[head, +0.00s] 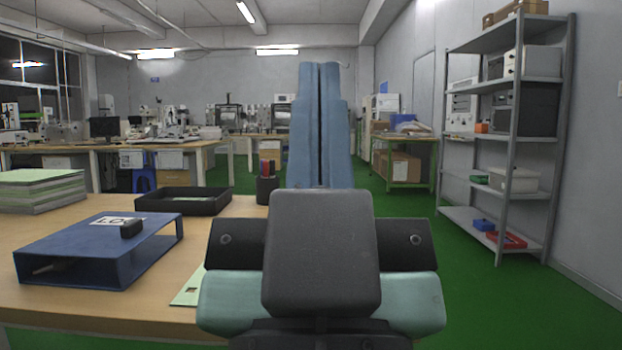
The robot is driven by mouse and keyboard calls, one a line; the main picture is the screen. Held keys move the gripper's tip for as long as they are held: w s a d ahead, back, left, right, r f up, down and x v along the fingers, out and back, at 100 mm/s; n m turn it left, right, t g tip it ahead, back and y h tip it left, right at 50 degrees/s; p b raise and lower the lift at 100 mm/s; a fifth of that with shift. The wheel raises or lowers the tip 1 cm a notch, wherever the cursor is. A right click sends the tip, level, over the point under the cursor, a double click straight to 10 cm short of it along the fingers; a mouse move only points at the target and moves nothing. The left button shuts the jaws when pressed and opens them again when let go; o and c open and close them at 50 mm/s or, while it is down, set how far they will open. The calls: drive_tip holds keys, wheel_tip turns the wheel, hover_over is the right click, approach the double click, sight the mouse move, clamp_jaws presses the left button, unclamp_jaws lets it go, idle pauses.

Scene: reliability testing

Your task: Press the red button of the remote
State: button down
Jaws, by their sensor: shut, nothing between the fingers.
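A small dark block (131,229) lies on top of a blue box file (85,262) on the table at the left; it may be the remote, but it is too small to tell. No red button can be made out. My gripper (320,70) points away in the middle of the view, its two long blue fingers together and empty. It is to the right of the blue box file and apart from it. My dark wrist block hides part of the fingers' base and of the table's right side.
On the wooden table (225,240) stand a black tray (182,208), a dark pen cup (266,190) with red and dark pens, and a stack of papers (45,190). A light green sheet lies near my wrist. A metal shelf (512,150) stands at the right, with open green floor before it.

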wheel_tip(320, 180, up, 13)
drive_tip(key=p, duration=1)
drive_tip(key=shift+r+p, duration=0.2)
drive_tip(key=shift+p, duration=0.15)
